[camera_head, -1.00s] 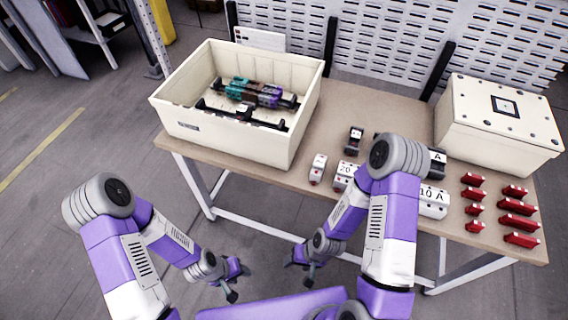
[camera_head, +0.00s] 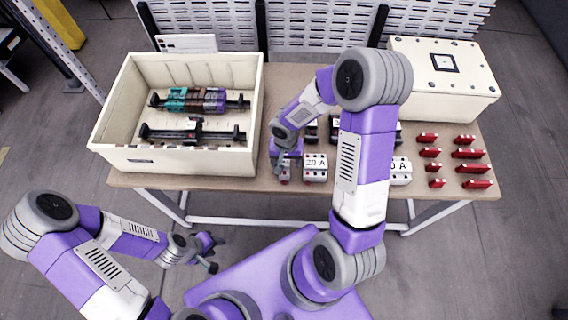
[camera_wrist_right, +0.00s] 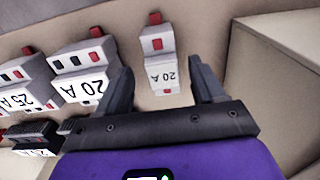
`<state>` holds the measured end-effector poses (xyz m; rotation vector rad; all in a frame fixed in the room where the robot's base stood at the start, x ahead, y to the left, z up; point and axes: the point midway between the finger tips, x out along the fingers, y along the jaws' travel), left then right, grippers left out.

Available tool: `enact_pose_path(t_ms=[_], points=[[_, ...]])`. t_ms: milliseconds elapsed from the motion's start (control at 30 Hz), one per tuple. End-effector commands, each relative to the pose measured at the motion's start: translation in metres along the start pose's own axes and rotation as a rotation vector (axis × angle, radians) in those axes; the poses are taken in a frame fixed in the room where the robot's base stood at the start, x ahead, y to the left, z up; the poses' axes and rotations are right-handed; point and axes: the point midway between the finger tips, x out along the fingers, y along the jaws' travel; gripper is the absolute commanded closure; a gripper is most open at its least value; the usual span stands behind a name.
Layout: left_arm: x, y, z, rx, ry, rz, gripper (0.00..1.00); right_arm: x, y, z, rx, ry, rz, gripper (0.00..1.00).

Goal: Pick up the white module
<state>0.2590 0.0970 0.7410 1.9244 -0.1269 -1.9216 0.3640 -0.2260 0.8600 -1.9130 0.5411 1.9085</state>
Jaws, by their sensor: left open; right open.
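A narrow white module (camera_wrist_right: 158,72) with red parts and a 20 A label stands on the table. In the right wrist view it is between the fingertips of my open right gripper (camera_wrist_right: 162,85), with a gap on both sides. In the head view, my right gripper (camera_head: 286,158) is over this module and mostly hides it. A wider white 20 A module (camera_head: 315,168) stands just to the right; it also shows in the right wrist view (camera_wrist_right: 88,70). My left gripper (camera_head: 208,252) is open and empty in front of the table.
A cream crate (camera_head: 105,125) holding rails with coloured modules is close to the right gripper. A 25 A module (camera_wrist_right: 22,82) and a black module (camera_wrist_right: 30,138) are nearby. A closed cream box (camera_head: 405,92) and several red pieces (camera_head: 468,154) are at the right.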

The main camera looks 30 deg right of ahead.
Motion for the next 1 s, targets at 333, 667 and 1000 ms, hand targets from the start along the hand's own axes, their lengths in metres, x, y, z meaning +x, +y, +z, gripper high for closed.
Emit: enact_pose_path(t_ms=[333, 667, 1000], points=[[0.009, -0.003, -0.001, 0.000, 0.001, 0.000, 0.57, 0.043, -0.001, -0.003, 0.001, -0.001, -0.001, 0.32], [0.009, -0.003, -0.001, 0.000, 0.001, 0.000, 0.57, 0.042, -0.002, -0.003, 0.000, 0.000, -0.002, 0.49], [0.009, -0.003, -0.001, 0.000, 0.001, 0.000, 0.57, 0.042, -0.002, -0.003, 0.000, 0.000, -0.002, 0.94]])
